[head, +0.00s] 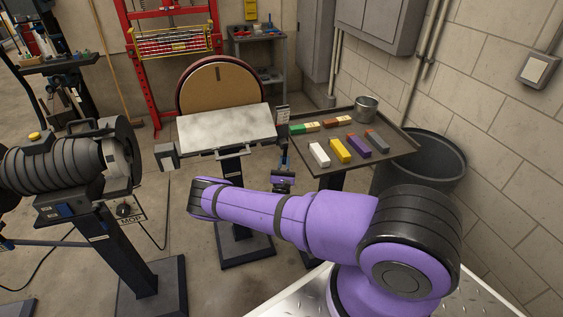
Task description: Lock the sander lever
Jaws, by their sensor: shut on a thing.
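The disc sander (224,88) stands in the middle, with a tan round disc and a pale flat table (228,129) in front of it on a dark pedestal. My purple arm reaches in from the lower right. My gripper (284,162) is small in the view, just below the right end of the sander table. Its jaws are shut at the sander lever there. The lever is largely hidden by the gripper, and its exact angle cannot be told.
A tray stand (395,150) with coloured blocks and a metal cup (367,107) is close to the gripper's right. A dark bin (435,155) stands by the wall. A grey motor-like machine (65,160) on a pedestal is at left. Bare floor lies between the pedestals.

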